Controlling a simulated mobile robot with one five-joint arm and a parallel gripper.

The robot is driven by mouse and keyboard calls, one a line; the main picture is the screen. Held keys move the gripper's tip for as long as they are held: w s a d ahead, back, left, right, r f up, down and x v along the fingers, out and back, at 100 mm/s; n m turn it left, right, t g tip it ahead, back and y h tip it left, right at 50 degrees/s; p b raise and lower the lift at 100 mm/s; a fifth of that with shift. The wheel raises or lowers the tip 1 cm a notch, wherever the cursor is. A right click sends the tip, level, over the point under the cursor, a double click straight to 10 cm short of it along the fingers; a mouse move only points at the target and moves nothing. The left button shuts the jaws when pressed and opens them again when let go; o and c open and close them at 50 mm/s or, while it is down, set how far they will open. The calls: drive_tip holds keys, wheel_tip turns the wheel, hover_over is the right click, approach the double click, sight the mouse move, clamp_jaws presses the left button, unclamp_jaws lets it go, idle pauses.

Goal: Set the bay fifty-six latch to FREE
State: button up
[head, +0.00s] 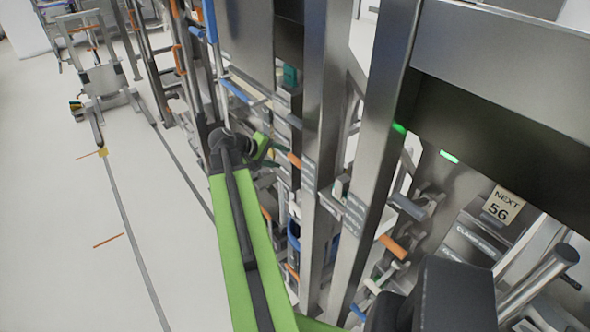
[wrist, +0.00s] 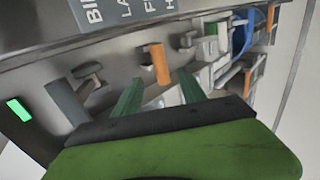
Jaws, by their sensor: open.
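The "NEXT 56" card (head: 502,205) hangs at the right of the head view, below a dark beam. My gripper (head: 272,150) is at the rack in the middle of the head view, small and partly hidden. In the wrist view my gripper (wrist: 158,90) has its two green fingers apart. An orange handle (wrist: 160,64) shows beyond and between them, with no visible grip on it. A grey label plate (wrist: 130,12) above it reads "BIN LA…" with its lower lines cut off. I cannot tell which bay this plate belongs to.
A grey rod (wrist: 65,100) and a T-shaped knob (wrist: 88,72) lie left of the fingers. Steel posts (head: 326,110) and more orange handles (head: 392,246) crowd the rack. A wheeled trolley (head: 102,80) stands far left. The pale floor (head: 60,230) is mostly clear.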

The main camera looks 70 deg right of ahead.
sight(294, 161)
drive_tip(key=b+x, duration=0.5)
drive_tip(key=x, duration=0.4)
drive_tip(key=shift+s+d+f, duration=0.15)
drive_tip(key=shift+d+f, duration=0.1)
drive_tip(key=shift+c, duration=0.4)
clamp_jaws()
idle(0.4)
